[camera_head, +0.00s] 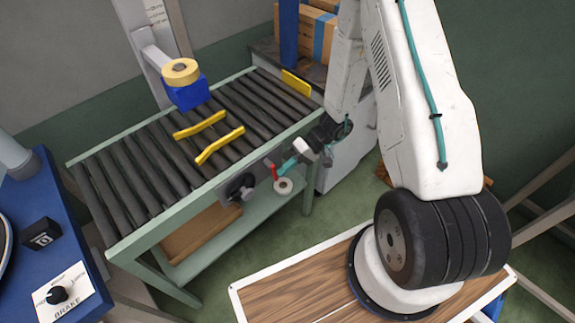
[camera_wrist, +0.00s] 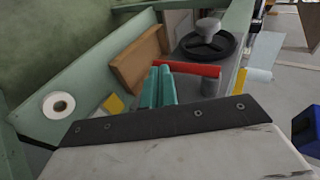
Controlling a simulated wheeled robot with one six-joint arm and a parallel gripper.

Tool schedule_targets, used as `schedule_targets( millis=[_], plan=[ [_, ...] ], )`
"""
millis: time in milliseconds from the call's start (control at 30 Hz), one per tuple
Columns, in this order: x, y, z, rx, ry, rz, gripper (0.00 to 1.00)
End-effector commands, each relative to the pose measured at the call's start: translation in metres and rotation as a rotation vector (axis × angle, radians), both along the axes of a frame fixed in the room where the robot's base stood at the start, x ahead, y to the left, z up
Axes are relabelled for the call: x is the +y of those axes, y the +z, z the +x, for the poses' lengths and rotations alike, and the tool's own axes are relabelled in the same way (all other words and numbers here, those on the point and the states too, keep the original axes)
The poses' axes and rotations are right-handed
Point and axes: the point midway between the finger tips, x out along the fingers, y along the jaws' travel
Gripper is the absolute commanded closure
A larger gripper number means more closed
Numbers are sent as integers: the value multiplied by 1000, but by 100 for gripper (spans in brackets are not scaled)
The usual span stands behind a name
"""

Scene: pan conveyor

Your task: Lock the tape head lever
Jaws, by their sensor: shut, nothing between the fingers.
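The red lever (camera_head: 274,172) stands on the grey panel at the conveyor's near side, to the right of the black handwheel (camera_head: 240,187). In the wrist view the red lever (camera_wrist: 200,70) lies crosswise just beyond my fingertips, with the handwheel (camera_wrist: 207,44) behind it. My gripper (camera_head: 286,166) has teal fingers, shut with nothing between them, close to the lever's right in the head view. The teal fingers also show in the wrist view (camera_wrist: 160,72), overlapping the lever's left end. I cannot tell whether they touch it. The blue tape head (camera_head: 187,94) carries a yellow tape roll (camera_head: 180,71) above the rollers.
The roller conveyor (camera_head: 140,243) has yellow guides (camera_head: 220,145) on top. A white roll (camera_head: 283,186) rests on the lower shelf, below my gripper. A blue desk with a brake knob (camera_head: 57,295) stands at left. Cardboard boxes (camera_head: 311,38) stand at the back.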

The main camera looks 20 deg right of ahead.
Motion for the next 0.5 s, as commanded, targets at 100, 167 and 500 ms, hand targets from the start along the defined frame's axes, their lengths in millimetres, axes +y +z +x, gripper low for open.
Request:
schedule_targets(
  millis=[100,167,500],
  plan=[
    [3,-3,-1,1,1,0,100],
    [4,-4,-1,0,1,0,100],
    [7,-6,-2,-1,1,0,100]
  ],
)
